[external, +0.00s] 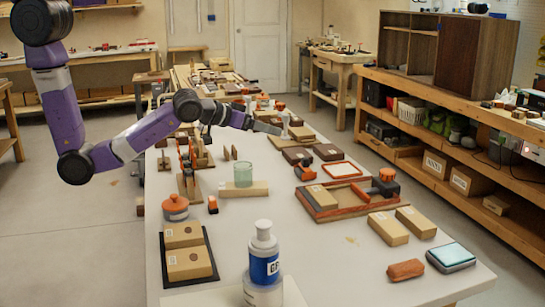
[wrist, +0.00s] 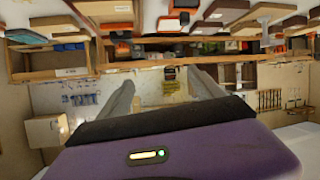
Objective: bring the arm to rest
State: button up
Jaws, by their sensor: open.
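My arm (external: 140,135) is purple and black and reaches from the upper left over the white bench, with its forearm roughly level. My gripper (external: 267,126) is at the arm's end, above the middle of the bench, pointing right. In the wrist view my gripper (wrist: 163,88) has its two grey fingers spread apart with nothing between them. The wrist picture appears upside down.
The bench (external: 330,270) holds a green glass jar (external: 243,174), a white-and-blue bottle (external: 264,258), an orange-lidded pot (external: 175,207), a wooden tray (external: 335,211) and several boxes. A wooden cabinet and shelving (external: 455,115) stand at right. Floor is clear at left.

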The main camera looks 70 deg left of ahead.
jog(key=s+d+m+t+h, duration=0.1)
jog(key=s+m+h, duration=0.1)
jog(key=s, duration=3.8)
jog(key=shift+s+d+m+t, duration=0.15)
jog(key=shift+s+m+t, duration=0.2)
jog(key=shift+m, duration=0.45)
jog(key=shift+r, duration=0.1)
